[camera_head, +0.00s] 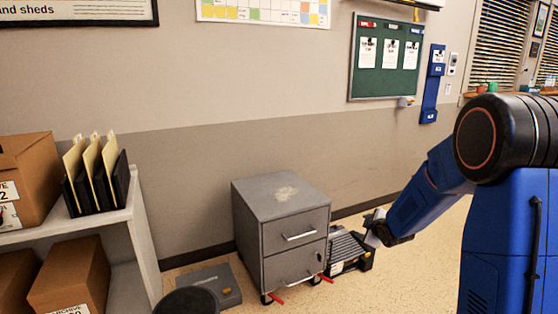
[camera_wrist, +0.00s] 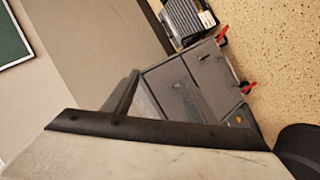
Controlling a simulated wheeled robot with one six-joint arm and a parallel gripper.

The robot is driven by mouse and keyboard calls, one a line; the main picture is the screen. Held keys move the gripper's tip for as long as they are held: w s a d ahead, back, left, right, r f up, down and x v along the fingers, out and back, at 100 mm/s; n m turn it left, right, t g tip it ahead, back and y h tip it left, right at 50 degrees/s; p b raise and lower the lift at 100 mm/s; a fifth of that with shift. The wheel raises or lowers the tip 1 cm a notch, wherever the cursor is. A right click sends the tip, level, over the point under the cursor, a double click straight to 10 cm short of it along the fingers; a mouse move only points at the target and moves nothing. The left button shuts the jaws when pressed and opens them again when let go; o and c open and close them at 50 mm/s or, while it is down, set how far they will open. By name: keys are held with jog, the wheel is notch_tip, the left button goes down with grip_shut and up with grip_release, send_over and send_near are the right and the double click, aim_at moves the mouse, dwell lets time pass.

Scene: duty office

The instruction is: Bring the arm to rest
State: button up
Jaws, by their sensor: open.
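My blue and black arm (camera_head: 430,190) comes in from the right side of the head view, bent and reaching down to the left. My gripper (camera_head: 373,222) is at its end, small in the picture, to the right of the grey drawer cabinet (camera_head: 280,225). It appears empty and open. In the head view it overlaps the right edge of a black ridged case (camera_head: 345,249) on the floor; I cannot tell the gap between them. In the wrist view, a pale and dark part fills the lower area and hides much of the scene; the cabinet (camera_wrist: 185,90) shows beyond it.
The cabinet stands against the wall on wheels with red levers. A flat grey box (camera_head: 207,284) lies on the floor to its left. A shelf (camera_head: 110,225) with cartons and folders stands at the left. A green notice board (camera_head: 386,57) hangs on the wall. Floor right of the case is clear.

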jog(key=s+r+m+g+h, duration=0.15)
jog(key=s+r+m, duration=0.35)
jog(key=s, duration=0.6)
jog(key=s+r+m+g, duration=0.2)
jog(key=s+r, duration=0.5)
jog(key=s, duration=0.5)
jog(key=s+a+m+g, duration=0.1)
jog(key=s+a+m, duration=0.1)
jog(key=s, duration=1.2)
jog(key=s+a+m+g, duration=0.2)
jog(key=s+m, duration=0.2)
jog(key=s, duration=1)
jog(key=shift+a+r+y, duration=0.15)
jog(key=shift+r+y, duration=0.3)
